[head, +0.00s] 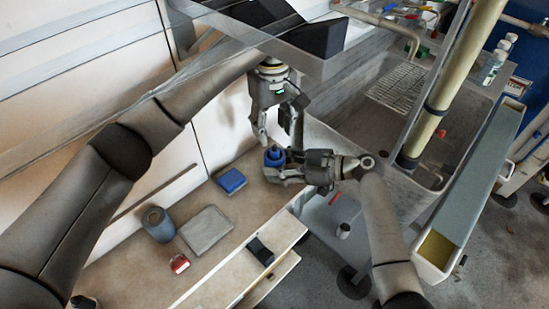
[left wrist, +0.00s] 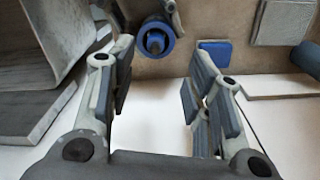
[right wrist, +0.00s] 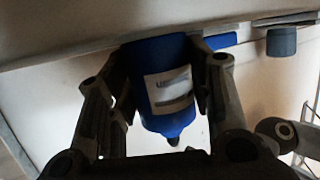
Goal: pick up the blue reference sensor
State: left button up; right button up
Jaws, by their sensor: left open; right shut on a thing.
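The blue reference sensor (head: 273,158) is a blue cylinder with a dark tip, held above the bench. My right gripper (head: 281,170) is shut on it from the right. The right wrist view shows the sensor (right wrist: 170,92) with a pale label between the two fingers. My left gripper (head: 278,138) is open and empty, pointing down just above the sensor. In the left wrist view the sensor (left wrist: 155,38) lies beyond the open fingers, and nothing is between them.
A blue box (head: 231,180), a grey block (head: 206,230), a grey-blue cylinder (head: 158,224) and a red padlock-like item (head: 179,263) are on the bench (head: 215,267). An open drawer (head: 278,236) holds a dark item. A metal shelf overhangs my left gripper; a sink (head: 337,145) stands right.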

aim_at(275, 149)
pick_arm(q)
jog(key=shift+a+f, duration=0.15)
jog(key=shift+f, duration=0.25)
jog(key=f, duration=0.6)
jog(key=shift+w+d+f, duration=0.25)
jog(key=shift+d+f, duration=0.05)
jog(key=shift+d, duration=0.05)
grip_shut()
